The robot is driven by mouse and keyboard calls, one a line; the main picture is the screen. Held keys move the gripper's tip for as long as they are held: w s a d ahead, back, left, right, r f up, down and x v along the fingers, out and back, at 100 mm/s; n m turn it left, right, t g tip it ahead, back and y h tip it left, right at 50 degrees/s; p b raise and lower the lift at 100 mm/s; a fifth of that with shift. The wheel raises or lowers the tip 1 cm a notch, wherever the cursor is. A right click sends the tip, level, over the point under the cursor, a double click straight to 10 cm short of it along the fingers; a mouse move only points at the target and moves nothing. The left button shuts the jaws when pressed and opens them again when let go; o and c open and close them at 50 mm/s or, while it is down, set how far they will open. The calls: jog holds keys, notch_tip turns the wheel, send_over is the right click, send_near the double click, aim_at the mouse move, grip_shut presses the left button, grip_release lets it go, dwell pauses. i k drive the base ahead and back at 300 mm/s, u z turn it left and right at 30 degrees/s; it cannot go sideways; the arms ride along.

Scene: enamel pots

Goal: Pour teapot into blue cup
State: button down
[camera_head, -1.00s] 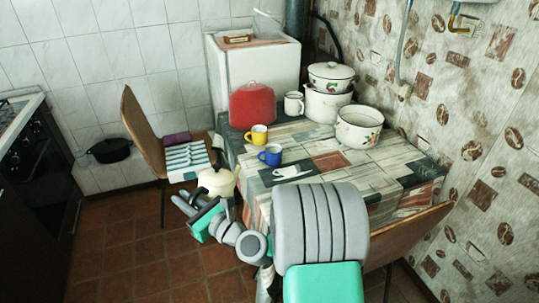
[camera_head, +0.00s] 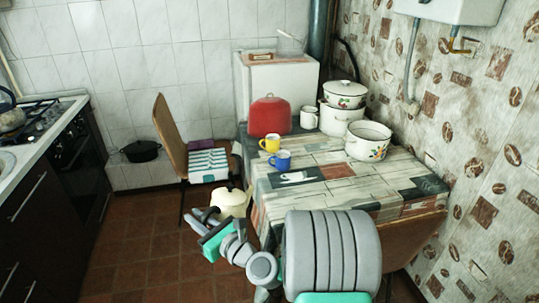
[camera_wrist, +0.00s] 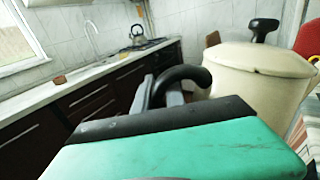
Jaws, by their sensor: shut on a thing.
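The cream teapot (camera_head: 231,203) is held off the near left side of the table, beside its edge, and looks roughly upright. It also fills the right of the wrist view (camera_wrist: 255,85), with a black handle. My gripper (camera_head: 213,222) is shut on the teapot's handle; in the wrist view the fingers (camera_wrist: 165,92) close around the dark handle. The teapot's spout is hard to make out. The blue cup (camera_head: 279,160) stands upright on the table near its left edge, apart from the teapot. The inside of the cup is too small to read.
A yellow cup (camera_head: 270,143) stands just behind the blue cup. A red lidded container (camera_head: 269,117), a white mug (camera_head: 309,117) and enamel pots (camera_head: 368,141) stand farther back on the table (camera_head: 345,185). A chair (camera_head: 172,135) is at left. The table's front middle is clear.

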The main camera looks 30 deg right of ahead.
aim_at(279, 161)
jog(key=u, duration=0.55)
jog(key=i, duration=2.35)
jog(key=z, duration=0.9)
jog(key=i, duration=0.6)
jog(key=z, duration=1.15)
jog(key=i, duration=0.8)
jog(key=z, duration=0.05)
